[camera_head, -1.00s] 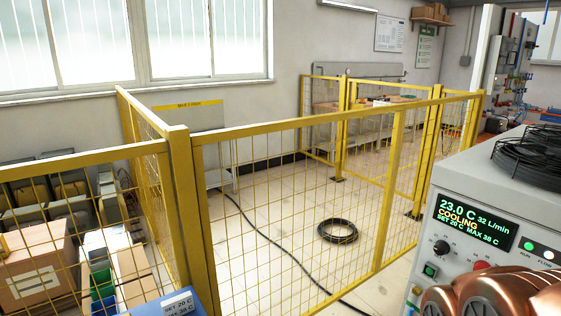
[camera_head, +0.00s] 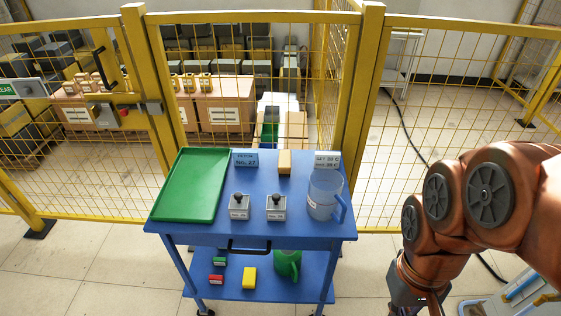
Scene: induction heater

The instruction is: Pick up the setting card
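The setting card (camera_head: 327,160) is a small white card with printed "SET" text. It stands at the back right corner of the blue cart's top (camera_head: 262,230), just behind a clear blue-handled jug (camera_head: 323,198). The jug's rim comes close to the card's lower edge; I cannot tell if they touch. My copper arm comes in from the right. My gripper (camera_head: 425,303) is at the bottom edge, right of the cart and well apart from the card. Its fingers are cut off by the frame, so its opening does not show.
A green tray (camera_head: 190,185), a blue "No. 27" card (camera_head: 245,159), a tan block (camera_head: 284,163) and two small grey blocks (camera_head: 239,207) share the cart top. Coloured blocks and a green jug (camera_head: 287,265) sit on the lower shelf. A yellow mesh fence (camera_head: 270,17) stands behind.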

